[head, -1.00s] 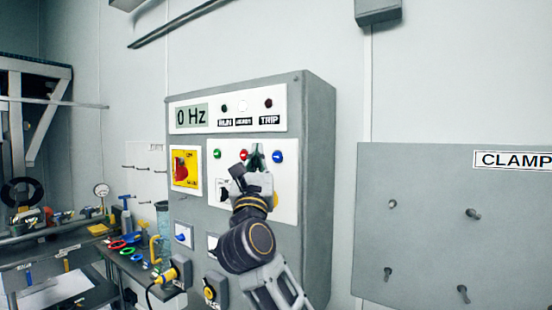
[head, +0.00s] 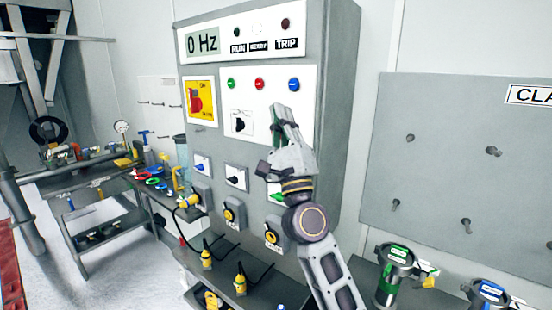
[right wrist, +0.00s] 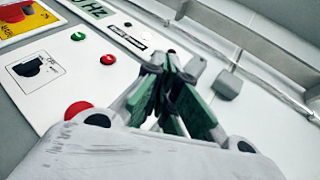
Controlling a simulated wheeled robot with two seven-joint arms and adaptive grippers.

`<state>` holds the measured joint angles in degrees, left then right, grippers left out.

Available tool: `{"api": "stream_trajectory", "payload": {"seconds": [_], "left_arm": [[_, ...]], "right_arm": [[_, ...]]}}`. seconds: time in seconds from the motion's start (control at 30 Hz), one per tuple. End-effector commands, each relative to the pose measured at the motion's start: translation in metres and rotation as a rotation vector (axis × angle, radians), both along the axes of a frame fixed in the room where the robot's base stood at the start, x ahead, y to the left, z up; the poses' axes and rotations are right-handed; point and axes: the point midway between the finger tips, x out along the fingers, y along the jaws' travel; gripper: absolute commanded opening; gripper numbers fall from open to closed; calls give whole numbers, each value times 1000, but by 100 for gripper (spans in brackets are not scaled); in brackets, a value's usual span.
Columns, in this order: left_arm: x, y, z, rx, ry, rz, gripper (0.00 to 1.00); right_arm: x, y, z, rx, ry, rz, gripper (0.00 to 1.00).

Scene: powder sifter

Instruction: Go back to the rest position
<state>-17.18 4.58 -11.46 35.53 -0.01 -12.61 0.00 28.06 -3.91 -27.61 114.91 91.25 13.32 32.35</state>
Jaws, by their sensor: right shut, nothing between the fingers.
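My right gripper (head: 284,122) is shut and empty in front of the grey control cabinet (head: 340,100), with its fingers pointing up. It sits below the blue button (head: 294,85) and to the right of the black rotary switch (head: 241,122). The green button (head: 231,84) and red button (head: 260,84) are uncovered. In the right wrist view, the green finger pads (right wrist: 170,105) are together with nothing held. My left gripper is not in view.
The cabinet display (head: 203,41) reads 0 Hz. A red and yellow switch (head: 198,102) is below it. Cable plugs (head: 240,280) stand at the cabinet's base. A grey clamp board (head: 450,150) is on the right wall, with a green-labelled canister (head: 393,280) below it.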

Motion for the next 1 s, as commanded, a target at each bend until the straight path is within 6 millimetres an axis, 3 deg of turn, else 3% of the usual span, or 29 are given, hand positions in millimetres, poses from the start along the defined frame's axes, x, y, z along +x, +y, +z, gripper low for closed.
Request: {"api": "stream_trajectory", "payload": {"seconds": [0.47, 0.73, 1.0], "left_arm": [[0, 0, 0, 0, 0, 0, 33], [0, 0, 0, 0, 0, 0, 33], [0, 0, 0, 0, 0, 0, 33]], "right_arm": [[-20, 20, -109, -575, -59, -176, 0], [-28, 26, -194, -936, -40, -229, 0], [-42, 16, -292, -1310, 13, -233, 0]]}}
